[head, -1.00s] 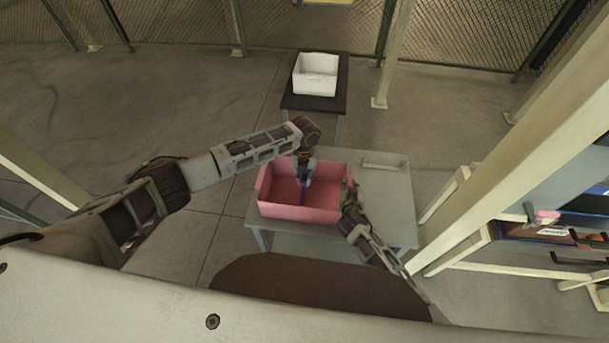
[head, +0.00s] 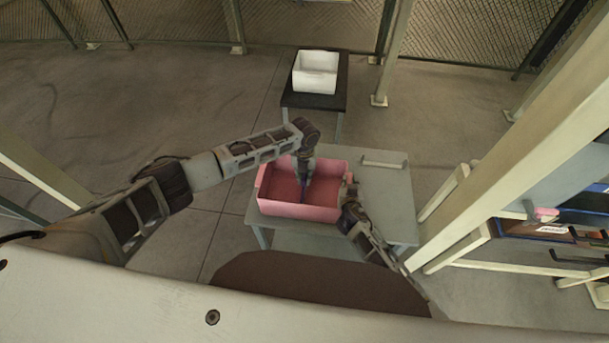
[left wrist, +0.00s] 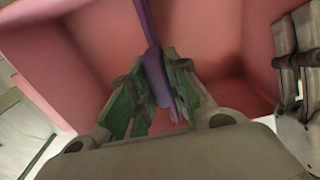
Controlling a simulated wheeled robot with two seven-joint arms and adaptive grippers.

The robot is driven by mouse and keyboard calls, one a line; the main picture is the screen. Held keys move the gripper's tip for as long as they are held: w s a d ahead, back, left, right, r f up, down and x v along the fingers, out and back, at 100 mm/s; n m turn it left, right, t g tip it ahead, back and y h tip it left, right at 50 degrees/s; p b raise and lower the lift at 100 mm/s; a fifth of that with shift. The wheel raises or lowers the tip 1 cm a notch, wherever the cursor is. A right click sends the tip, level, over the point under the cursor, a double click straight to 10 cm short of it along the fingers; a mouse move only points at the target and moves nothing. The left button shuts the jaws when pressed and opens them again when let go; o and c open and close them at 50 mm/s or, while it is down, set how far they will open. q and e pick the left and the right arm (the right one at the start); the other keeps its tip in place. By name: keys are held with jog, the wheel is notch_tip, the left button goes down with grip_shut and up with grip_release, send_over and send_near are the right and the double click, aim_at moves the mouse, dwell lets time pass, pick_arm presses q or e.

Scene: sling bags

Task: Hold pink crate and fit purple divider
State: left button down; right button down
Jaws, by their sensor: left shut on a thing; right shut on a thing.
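The pink crate (head: 298,212) stands on a grey table (head: 385,190) in the head view. It also fills the upper part of the left wrist view (left wrist: 205,35). My left gripper (head: 303,183) points down into the crate. In the left wrist view its green-padded fingers (left wrist: 160,95) are shut on the purple divider (left wrist: 150,35), a thin upright strip inside the crate. The divider's lower edge is hard to see. My right gripper (head: 347,196) is shut on the crate's right wall, and it shows at the right of the left wrist view (left wrist: 298,75).
A white crate (head: 316,84) sits on a dark stand (head: 314,102) behind the table. A pale bar (head: 384,164) lies at the table's back right. A cream post and shelf frame (head: 475,235) stand to the right.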

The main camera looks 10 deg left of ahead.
pick_arm(q)
jog(key=shift+f, duration=0.55)
jog(key=c, duration=1.3)
grip_release()
jog(key=shift+r, duration=6)
pick_arm(e)
jog(key=c, duration=1.2)
grip_release()
jog(key=shift+s, duration=0.1)
